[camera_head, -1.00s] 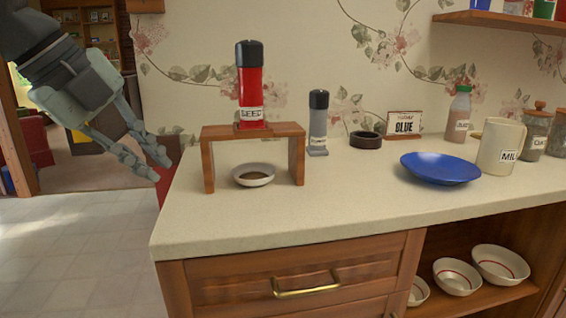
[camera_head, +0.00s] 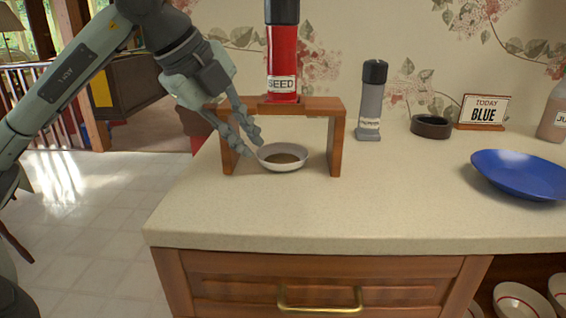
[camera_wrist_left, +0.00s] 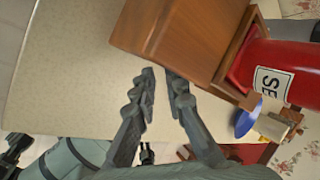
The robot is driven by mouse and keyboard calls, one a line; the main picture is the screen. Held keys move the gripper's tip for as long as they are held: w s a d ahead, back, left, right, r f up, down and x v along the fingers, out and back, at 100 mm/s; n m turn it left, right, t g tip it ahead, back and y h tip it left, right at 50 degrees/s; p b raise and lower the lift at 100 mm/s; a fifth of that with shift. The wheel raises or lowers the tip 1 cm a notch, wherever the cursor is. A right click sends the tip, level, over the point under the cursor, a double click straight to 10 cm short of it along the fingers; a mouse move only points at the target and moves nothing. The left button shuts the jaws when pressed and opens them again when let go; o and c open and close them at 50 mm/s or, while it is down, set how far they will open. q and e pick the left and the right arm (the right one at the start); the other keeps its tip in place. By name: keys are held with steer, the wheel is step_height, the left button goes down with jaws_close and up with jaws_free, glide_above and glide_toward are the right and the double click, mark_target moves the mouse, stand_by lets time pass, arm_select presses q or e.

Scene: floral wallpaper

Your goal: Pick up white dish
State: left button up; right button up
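The white dish (camera_head: 280,167) holds something brown and sits on the counter under a small wooden stand (camera_head: 338,140). My left gripper (camera_head: 250,147) is at the left side of the stand, close to the dish's left rim; I cannot tell whether it touches. Its fingers stand apart with nothing between them, as the left wrist view (camera_wrist_left: 158,75) shows. The stand's wood (camera_wrist_left: 190,35) lies just beyond the fingertips there, and the dish is not visible in that view. My right gripper is not in view.
A red SEED dispenser (camera_head: 283,60) stands on top of the stand. To the right are a grey dispenser (camera_head: 371,105), a dark ring (camera_head: 430,127), a TODAY BLUE sign (camera_head: 484,110) and a blue plate (camera_head: 520,175). The counter (camera_head: 300,215) in front is clear.

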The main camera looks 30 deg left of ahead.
mark_target(265, 162)
arm_select(q)
steer(key=shift+x, duration=2.75)
steer(key=shift+d+r, duration=0.1)
steer(key=shift+d, duration=0.05)
jaws_close()
